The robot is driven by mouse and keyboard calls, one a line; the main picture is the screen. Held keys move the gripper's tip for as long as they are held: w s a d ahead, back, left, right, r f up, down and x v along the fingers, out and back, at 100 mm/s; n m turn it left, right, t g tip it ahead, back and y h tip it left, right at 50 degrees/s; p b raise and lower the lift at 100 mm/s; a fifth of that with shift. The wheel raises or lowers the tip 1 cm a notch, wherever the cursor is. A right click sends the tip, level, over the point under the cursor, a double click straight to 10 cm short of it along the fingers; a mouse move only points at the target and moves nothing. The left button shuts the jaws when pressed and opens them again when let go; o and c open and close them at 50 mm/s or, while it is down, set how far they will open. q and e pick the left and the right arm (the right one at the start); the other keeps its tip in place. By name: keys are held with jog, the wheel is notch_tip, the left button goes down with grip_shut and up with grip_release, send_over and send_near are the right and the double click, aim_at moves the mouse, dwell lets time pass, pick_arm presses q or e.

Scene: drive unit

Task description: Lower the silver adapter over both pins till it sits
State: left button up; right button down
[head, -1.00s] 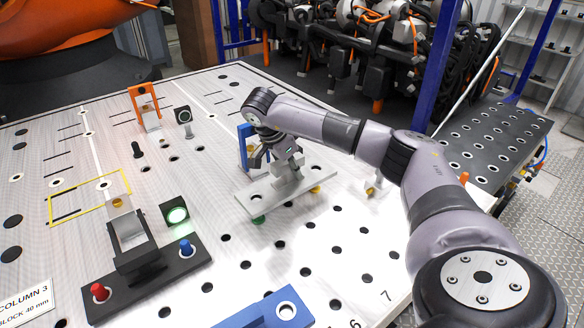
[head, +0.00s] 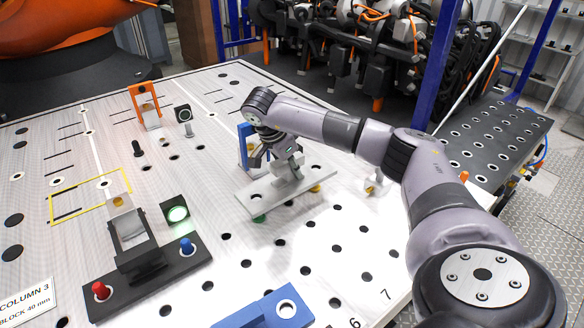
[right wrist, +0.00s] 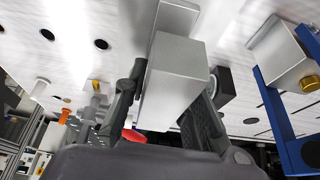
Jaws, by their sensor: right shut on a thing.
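The silver adapter (head: 287,191) is a flat plate with an upright grip block and a hole near its left end. My right gripper (head: 283,157) is shut on the grip block, which shows between the fingers in the right wrist view (right wrist: 175,82). A green pin (head: 258,218) shows at the plate's left end, and a yellow pin (head: 316,188) shows by its right end. Both are partly hidden by the plate. I cannot tell whether the plate touches them or hangs just above. My left gripper is not in view.
A blue bracket (head: 244,138) stands close behind my right gripper. A black base (head: 185,262) with a red knob (head: 101,290) and a blue knob (head: 187,246) lies at front left. A blue block (head: 262,312) lies in front. Perforated table between them is clear.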

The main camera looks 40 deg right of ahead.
aim_at(280, 163)
jog(key=shift+f, duration=0.35)
jog(key=shift+w+d+f+b, duration=0.1)
jog(key=shift+f+b, duration=1.4)
jog(key=shift+f, duration=0.7)
jog(key=shift+f, duration=0.35)
jog(key=c, duration=1.4)
grip_release()
jog(key=shift+o, duration=0.6)
jog(key=shift+f, duration=0.15)
jog(key=v, duration=1.2)
